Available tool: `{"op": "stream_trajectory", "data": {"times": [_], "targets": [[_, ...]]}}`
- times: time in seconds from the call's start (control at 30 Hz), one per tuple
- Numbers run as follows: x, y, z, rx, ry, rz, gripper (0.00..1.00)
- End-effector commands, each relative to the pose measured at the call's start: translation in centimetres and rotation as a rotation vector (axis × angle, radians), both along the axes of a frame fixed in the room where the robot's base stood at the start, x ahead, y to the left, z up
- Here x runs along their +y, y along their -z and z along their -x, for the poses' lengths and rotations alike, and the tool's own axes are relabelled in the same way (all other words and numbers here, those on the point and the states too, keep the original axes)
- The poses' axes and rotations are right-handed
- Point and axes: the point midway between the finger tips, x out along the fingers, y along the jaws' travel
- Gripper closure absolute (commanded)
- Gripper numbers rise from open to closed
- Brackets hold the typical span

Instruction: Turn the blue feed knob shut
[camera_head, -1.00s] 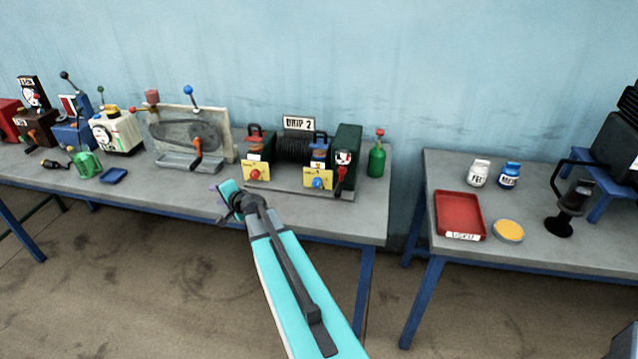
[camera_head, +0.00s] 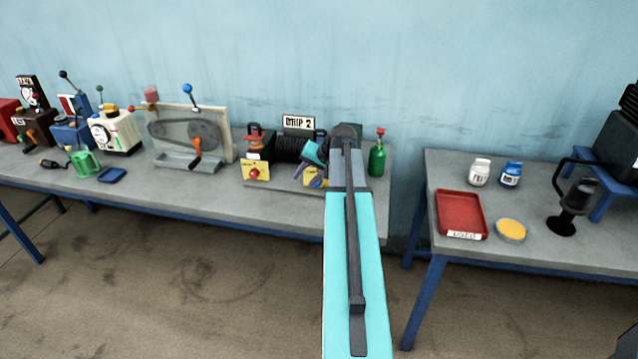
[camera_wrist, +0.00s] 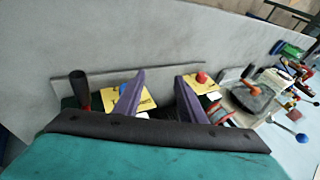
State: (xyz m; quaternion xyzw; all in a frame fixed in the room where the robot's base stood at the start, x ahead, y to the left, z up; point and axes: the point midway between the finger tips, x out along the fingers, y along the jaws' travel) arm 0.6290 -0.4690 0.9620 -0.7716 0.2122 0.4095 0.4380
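The DRIP 2 unit (camera_head: 292,147) stands on the bench, its sign (camera_head: 299,122) upright on top. My gripper (camera_head: 312,178) is in front of its right side and hides the blue knob in the head view; part of that knob's yellow plate (camera_head: 315,182) shows. In the wrist view my gripper (camera_wrist: 160,75) has its two purple fingers spread, with nothing held between them. The blue knob (camera_wrist: 123,91) shows small beside the left finger, partly covered by it. I cannot tell whether they touch. The red knob (camera_head: 254,173) is further left; in the wrist view it lies beyond the right finger (camera_wrist: 202,77).
A green bottle (camera_head: 377,159) stands close to the right of my arm. A machine with an orange-handled crank (camera_head: 197,150) stands left of the unit. The bench's front strip (camera_head: 220,200) is clear. A second table at right holds a red tray (camera_head: 460,214).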

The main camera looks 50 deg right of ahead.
Motion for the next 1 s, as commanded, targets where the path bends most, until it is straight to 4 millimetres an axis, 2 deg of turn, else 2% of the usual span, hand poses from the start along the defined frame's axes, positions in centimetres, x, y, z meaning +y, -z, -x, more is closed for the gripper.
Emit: {"op": "stream_trajectory", "data": {"times": [0.03,0.1,0.2,0.3,0.7,1.0], "targets": [[-2.0,-0.9,1.2,-0.01,0.03,0.013,0.63],[-4.0,-2.1,2.6,-0.022,0.062,0.025,0.63],[-6.0,-3.0,4.3,-0.032,0.098,0.037,0.63],[-7.1,-3.4,5.4,-0.035,0.119,0.042,0.63],[-7.6,-3.3,5.8,-0.036,0.128,0.041,0.63],[-7.7,-2.6,5.2,-0.034,0.127,0.04,0.63]]}}
